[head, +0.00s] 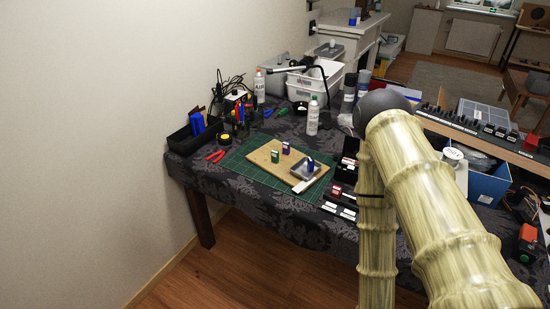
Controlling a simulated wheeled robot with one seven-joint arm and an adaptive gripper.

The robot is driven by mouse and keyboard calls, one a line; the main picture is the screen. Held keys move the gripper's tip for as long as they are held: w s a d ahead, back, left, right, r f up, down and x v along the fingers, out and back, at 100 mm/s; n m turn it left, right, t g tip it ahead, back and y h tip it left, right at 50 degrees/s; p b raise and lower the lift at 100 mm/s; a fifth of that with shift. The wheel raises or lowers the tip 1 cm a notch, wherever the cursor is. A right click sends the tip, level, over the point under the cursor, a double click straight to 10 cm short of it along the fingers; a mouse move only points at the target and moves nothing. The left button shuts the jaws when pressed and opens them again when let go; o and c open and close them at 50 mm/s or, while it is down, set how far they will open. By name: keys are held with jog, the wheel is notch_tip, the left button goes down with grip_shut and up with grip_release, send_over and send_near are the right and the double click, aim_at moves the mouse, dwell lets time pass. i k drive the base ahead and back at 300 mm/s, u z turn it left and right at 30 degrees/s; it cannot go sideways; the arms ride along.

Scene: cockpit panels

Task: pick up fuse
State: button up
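Small upright blocks that look like fuses stand on a light wooden board (262,155): a green one (275,157) and a purple one (286,148) behind it. A blue-and-white one (310,164) stands in a small grey tray (300,172) at the board's right. I cannot tell which of them is the fuse meant. My arm, with a bamboo-like surface, fills the right foreground, to the right of the board. My gripper is not visible in this view.
A green cutting mat (237,165) lies under the board on the dark patterned tablecloth. Red pliers (216,156) lie left of it. A blue box (487,186) and a dark rack are at right.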

aim_at(274, 154)
jog(key=u, duration=0.55)
jog(key=k, duration=0.65)
jog(key=u, duration=0.65)
jog(key=i, duration=1)
jog(key=z, duration=0.6)
jog(key=i, duration=1)
jog(key=z, duration=1.45)
jog(key=i, duration=0.45)
jog(key=z, duration=0.3)
